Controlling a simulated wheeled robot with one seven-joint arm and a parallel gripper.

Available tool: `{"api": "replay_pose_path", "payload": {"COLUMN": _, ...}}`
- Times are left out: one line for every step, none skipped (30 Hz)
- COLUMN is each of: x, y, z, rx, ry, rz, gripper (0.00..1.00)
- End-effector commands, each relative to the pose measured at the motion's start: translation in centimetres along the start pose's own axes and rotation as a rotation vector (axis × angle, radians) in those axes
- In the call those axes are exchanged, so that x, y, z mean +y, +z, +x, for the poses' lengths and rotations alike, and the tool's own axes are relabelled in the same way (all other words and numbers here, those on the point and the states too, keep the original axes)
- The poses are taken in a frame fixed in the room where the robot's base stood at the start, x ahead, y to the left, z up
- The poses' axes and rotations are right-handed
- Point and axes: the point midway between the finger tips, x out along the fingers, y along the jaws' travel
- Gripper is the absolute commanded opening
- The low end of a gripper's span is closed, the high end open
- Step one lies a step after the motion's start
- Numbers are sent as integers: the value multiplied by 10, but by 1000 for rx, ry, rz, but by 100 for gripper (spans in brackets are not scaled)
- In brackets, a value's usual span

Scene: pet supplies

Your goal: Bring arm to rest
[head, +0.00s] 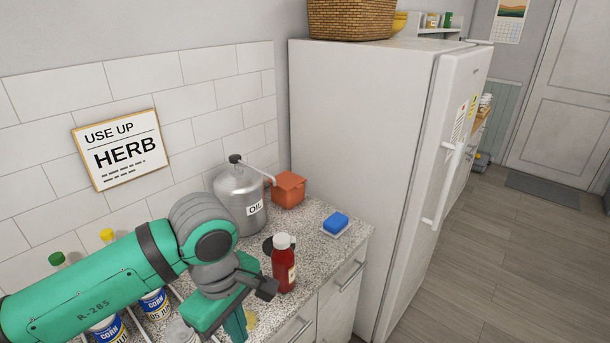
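My green and grey arm reaches in from the lower left over the speckled counter (345,243). My gripper (255,300) is low over the counter, just left of a red bottle with a white cap (284,268). One dark finger shows close to the bottle; I cannot tell if it touches. The rest of the gripper is hidden by the wrist and the frame's lower edge, so its opening and any held thing are unclear.
Corn cans (109,331) sit beneath my arm. A white fridge (362,140) rises to the right. Floor (510,245) beyond is clear.

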Motion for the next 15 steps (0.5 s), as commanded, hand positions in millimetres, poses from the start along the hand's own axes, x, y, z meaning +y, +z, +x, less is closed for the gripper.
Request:
{"api": "replay_pose_path", "payload": {"x": 7, "y": 4, "z": 2, "rx": -11, "ry": 20, "rz": 17, "gripper": 0}}
{"api": "replay_pose_path", "payload": {"x": 11, "y": 6, "z": 2, "rx": -16, "ry": 33, "rz": 26, "gripper": 0}}
{"api": "replay_pose_path", "payload": {"x": 16, "y": 9, "z": 3, "rx": -22, "ry": 52, "rz": 39, "gripper": 0}}
{"api": "replay_pose_path", "payload": {"x": 20, "y": 11, "z": 4, "rx": -27, "ry": 66, "rz": 50, "gripper": 0}}
{"api": "replay_pose_path", "payload": {"x": 24, "y": 13, "z": 4, "rx": -31, "ry": 80, "rz": 60, "gripper": 0}}
{"api": "replay_pose_path", "payload": {"x": 29, "y": 16, "z": 5, "rx": -40, "ry": 100, "rz": 74, "gripper": 0}}
{"api": "replay_pose_path", "payload": {"x": 34, "y": 19, "z": 5, "rx": -45, "ry": 117, "rz": 86, "gripper": 0}}
{"api": "replay_pose_path", "payload": {"x": 39, "y": 21, "z": 6, "rx": -50, "ry": 135, "rz": 98, "gripper": 0}}
{"api": "replay_pose_path", "payload": {"x": 45, "y": 25, "z": 6, "rx": -58, "ry": 159, "rz": 114, "gripper": 0}}
{"api": "replay_pose_path", "payload": {"x": 50, "y": 28, "z": 6, "rx": -64, "ry": 177, "rz": 125, "gripper": 0}}
{"api": "replay_pose_path", "payload": {"x": 56, "y": 31, "z": 7, "rx": -72, "ry": 197, "rz": 139, "gripper": 0}}
{"api": "replay_pose_path", "payload": {"x": 63, "y": 36, "z": 7, "rx": -80, "ry": 227, "rz": 158, "gripper": 0}}
{"api": "replay_pose_path", "payload": {"x": 69, "y": 39, "z": 6, "rx": -88, "ry": 250, "rz": 172, "gripper": 0}}
{"api": "replay_pose_path", "payload": {"x": 75, "y": 43, "z": 6, "rx": -96, "ry": 274, "rz": 187, "gripper": 0}}
{"api": "replay_pose_path", "payload": {"x": 84, "y": 49, "z": 6, "rx": -107, "ry": 311, "rz": 208, "gripper": 0}}
